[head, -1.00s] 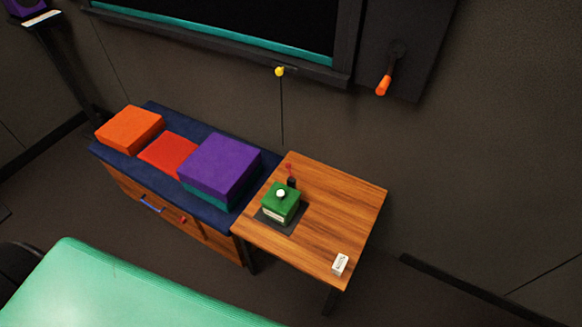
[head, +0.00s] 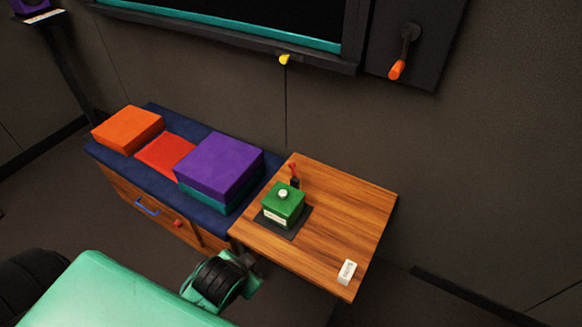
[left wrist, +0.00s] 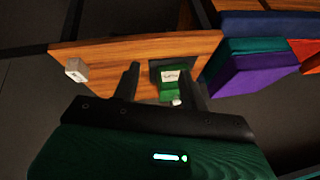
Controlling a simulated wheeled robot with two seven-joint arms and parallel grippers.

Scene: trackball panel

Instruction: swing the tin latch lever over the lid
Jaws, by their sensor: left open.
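The green tin (head: 284,205) stands on a dark base plate (head: 290,230) on the wooden side table. A white knob (head: 283,194) tops its lid and a white label is on its front. The red-tipped latch lever (head: 294,169) stands upright at the tin's back edge, apart from the lid top. In the left wrist view the tin (left wrist: 171,86) appears between and beyond the fingers of my left gripper (left wrist: 161,70), which is open and empty. I cannot make out the lever there. My right gripper is not in view.
The wooden table (head: 340,215) is mostly clear, with a small white block (head: 347,271) near its front corner. A cushioned bench with orange (head: 128,129), red (head: 165,153) and purple (head: 220,165) blocks adjoins it on the left. An orange-handled crank (head: 397,69) is on the wall.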

